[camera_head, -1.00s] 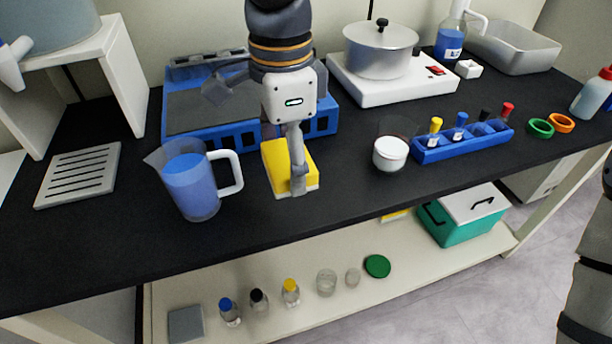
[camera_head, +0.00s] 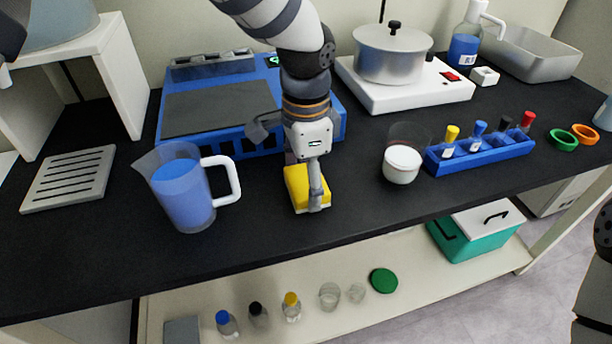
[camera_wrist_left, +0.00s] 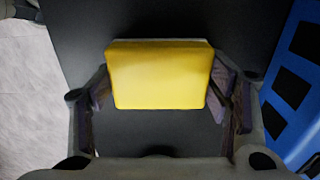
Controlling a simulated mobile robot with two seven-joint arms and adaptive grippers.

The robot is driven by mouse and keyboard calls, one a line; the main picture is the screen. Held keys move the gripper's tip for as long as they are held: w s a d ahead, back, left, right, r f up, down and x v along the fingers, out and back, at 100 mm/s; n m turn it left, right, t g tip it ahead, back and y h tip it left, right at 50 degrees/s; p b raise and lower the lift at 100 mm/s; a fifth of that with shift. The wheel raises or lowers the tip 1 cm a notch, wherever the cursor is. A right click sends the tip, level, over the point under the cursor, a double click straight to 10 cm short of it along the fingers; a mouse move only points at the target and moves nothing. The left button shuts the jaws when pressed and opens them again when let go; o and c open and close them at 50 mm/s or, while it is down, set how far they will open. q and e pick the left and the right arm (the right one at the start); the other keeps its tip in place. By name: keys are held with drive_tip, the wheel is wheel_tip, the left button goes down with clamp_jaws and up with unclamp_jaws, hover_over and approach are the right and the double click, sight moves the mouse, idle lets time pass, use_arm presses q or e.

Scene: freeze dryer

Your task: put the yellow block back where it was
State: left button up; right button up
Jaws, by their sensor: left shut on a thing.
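The yellow block (camera_head: 297,186) has a pale underside and is at the front middle of the black bench in the head view. My left gripper (camera_head: 307,192) points down over it, with one finger across its near right side. In the left wrist view the block (camera_wrist_left: 160,75) fills the space between the two fingers of my left gripper (camera_wrist_left: 165,95), which is shut on it. The block is at or just above the bench top; I cannot tell if it touches. My right gripper is not in view.
A blue-filled jug (camera_head: 183,190) stands left of the block, its handle facing it. A beaker with white contents (camera_head: 402,163) and a blue tube rack (camera_head: 480,152) stand to the right. A blue device (camera_head: 215,105) is behind. Bare bench lies on both sides of the block.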

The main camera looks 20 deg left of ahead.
sight(306, 180)
use_arm(q)
drive_tip(key=o, duration=1.1)
wheel_tip(306, 180, up, 12)
drive_tip(key=shift+r+p, duration=0.15)
drive_tip(key=shift+p, duration=0.3)
